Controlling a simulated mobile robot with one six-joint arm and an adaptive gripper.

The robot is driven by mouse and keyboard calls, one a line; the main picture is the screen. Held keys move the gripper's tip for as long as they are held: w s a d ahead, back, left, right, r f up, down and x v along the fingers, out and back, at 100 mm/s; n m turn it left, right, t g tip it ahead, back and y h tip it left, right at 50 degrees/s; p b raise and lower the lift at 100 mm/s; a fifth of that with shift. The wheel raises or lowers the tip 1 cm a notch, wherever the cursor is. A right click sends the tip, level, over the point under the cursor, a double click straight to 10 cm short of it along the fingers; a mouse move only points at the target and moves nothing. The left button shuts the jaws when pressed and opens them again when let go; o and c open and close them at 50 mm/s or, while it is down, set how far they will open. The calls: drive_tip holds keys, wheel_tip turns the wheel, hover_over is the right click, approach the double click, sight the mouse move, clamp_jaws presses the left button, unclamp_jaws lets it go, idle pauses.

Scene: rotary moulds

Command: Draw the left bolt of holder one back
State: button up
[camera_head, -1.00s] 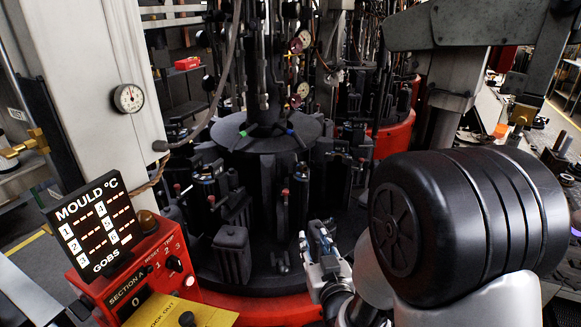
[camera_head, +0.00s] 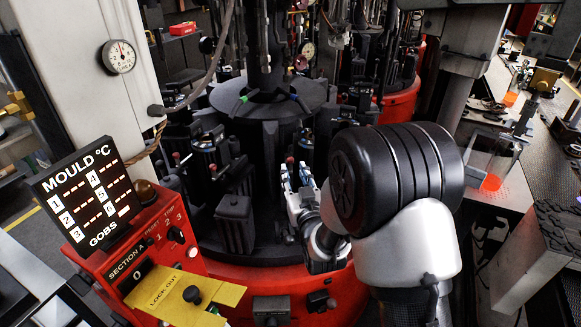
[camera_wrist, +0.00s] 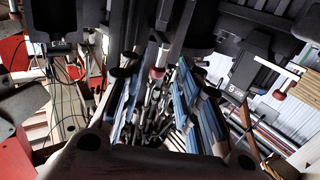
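My gripper (camera_head: 298,180) reaches up in front of the dark moulds on the rotary table in the head view. In the wrist view its two blue-padded fingers (camera_wrist: 165,105) stand apart, with nothing clearly held between them. A dark bolt with a red tip (camera_wrist: 157,73) shows just beyond and between the fingers; I cannot tell whether they touch it. A red-tipped bolt (camera_head: 290,160) also shows beside the gripper in the head view. Another red-knobbed bolt (camera_wrist: 279,95) is at the right in the wrist view. I cannot tell which holder is number one.
A red control box (camera_head: 190,255) with a yellow lock-out tag (camera_head: 180,295) stands at front left, beside the mould temperature display (camera_head: 88,195). A dark block-shaped mould part (camera_head: 235,220) is left of my gripper. Number plates 6 (camera_wrist: 60,43) and 5 (camera_wrist: 236,89) show in the wrist view.

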sight(291, 165)
drive_tip(key=x, duration=0.5)
drive_tip(key=shift+w+a+b, duration=0.15)
drive_tip(key=shift+w+b, duration=0.05)
drive_tip(key=shift+b, duration=0.15)
drive_tip(key=shift+c, duration=0.5)
clamp_jaws()
